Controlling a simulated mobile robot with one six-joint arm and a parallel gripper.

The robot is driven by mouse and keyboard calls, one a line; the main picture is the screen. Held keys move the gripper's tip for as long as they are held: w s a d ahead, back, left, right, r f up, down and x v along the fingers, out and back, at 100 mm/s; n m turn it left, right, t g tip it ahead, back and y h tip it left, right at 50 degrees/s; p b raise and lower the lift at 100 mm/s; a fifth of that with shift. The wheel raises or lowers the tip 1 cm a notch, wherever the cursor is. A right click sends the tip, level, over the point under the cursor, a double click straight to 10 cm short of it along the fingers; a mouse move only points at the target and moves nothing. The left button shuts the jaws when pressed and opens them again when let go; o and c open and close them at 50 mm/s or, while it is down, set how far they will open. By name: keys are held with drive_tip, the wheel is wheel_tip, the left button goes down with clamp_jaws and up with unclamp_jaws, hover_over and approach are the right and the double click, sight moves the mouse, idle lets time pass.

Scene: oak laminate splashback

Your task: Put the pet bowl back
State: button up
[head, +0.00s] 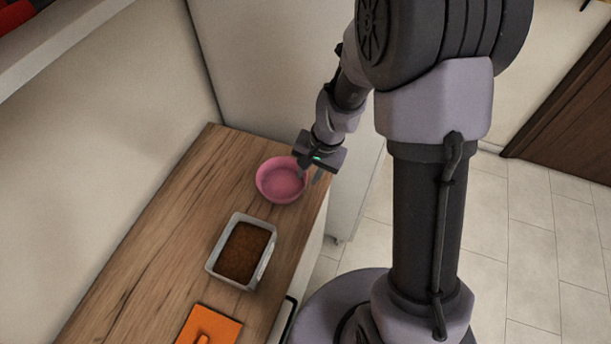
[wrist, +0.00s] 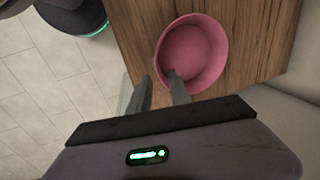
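The pink pet bowl (head: 281,181) stands upright and looks empty on the wooden counter, near its far right corner. It also shows in the wrist view (wrist: 198,52). My gripper (head: 311,176) is at the bowl's right rim in the head view. In the wrist view my gripper's fingers (wrist: 159,84) are apart, with a gap between them. One fingertip overlaps the inside of the bowl and the other is outside the rim. I see no clear grip on the rim. The contact between fingers and bowl is too small to judge.
A metal tin with brown contents (head: 269,254) stands nearer on the wooden counter (head: 165,228). An orange board or mat (head: 215,322) lies at the near end. A pale panel (head: 280,70) rises behind the counter. Tiled floor (head: 480,210) lies to the right.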

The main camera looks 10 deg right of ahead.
drive_tip(key=s+r+n+t+p, duration=0.1)
drive_tip(key=s+r, duration=0.2)
drive_tip(key=r, duration=0.7)
drive_tip(key=s+r+t+p, duration=0.1)
drive_tip(key=s+r, duration=0.1)
drive_tip(key=r, duration=0.7)
drive_tip(key=s+r+t, duration=0.1)
drive_tip(key=s+r, duration=0.3)
drive_tip(key=s, duration=0.2)
drive_tip(key=s+a+r+n+t, duration=0.1)
drive_tip(key=s+r, duration=0.3)
drive_tip(key=s, duration=0.3)
drive_tip(key=shift+r, duration=0.25)
drive_tip(key=shift+w, duration=0.1)
